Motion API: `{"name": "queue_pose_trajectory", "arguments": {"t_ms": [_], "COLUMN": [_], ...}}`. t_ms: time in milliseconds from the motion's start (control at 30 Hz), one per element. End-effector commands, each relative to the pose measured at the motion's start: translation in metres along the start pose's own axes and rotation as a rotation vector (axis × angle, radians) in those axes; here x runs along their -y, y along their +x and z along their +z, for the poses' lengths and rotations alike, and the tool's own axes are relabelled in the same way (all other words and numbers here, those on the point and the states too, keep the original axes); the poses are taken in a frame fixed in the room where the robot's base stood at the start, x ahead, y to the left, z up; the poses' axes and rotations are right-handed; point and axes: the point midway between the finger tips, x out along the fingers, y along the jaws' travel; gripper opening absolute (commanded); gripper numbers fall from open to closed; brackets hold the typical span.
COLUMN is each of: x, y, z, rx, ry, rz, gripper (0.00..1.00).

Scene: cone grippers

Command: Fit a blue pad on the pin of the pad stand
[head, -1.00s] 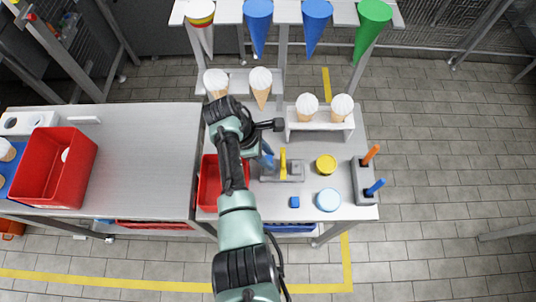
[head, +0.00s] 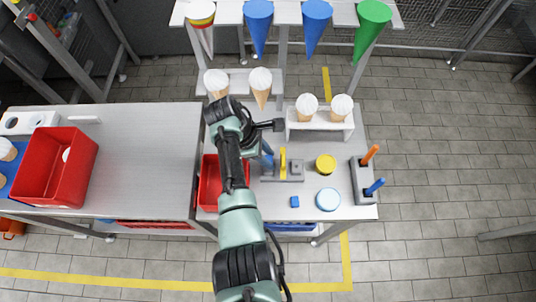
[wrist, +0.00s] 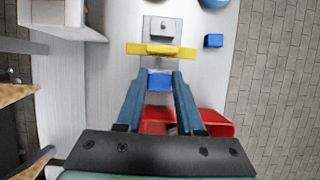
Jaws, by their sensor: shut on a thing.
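My gripper (wrist: 161,74) has blue fingers pointing at the grey pad stand, and it is shut on a blue pad (wrist: 160,82). In the head view my gripper (head: 268,160) is just left of the stand, and the pad in it is hidden or too small to make out. The pad stand (head: 296,174) is a grey block with a yellow upright piece (head: 283,160). In the wrist view this yellow piece (wrist: 155,49) lies across, just beyond the fingertips, with the grey block (wrist: 162,29) behind it. A small dark spot shows on the block; I cannot tell whether it is the pin.
A second blue pad (head: 295,202) lies on the table beside a light blue round lid (head: 328,199). A yellow round tin (head: 326,164) and a grey holder (head: 362,182) with orange and blue handles stand right. A red bin (head: 208,183) is left; a white cone rack (head: 320,127) stands behind.

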Motion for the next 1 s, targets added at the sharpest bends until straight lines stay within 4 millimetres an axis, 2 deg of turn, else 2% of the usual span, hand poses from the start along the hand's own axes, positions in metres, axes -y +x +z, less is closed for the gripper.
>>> {"name": "queue_pose_trajectory", "arguments": {"t_ms": [1000], "x": [0.000], "y": [0.010], "z": [-0.004], "rx": [0.000], "ry": [0.000], "rz": [0.000], "gripper": [0.00]}}
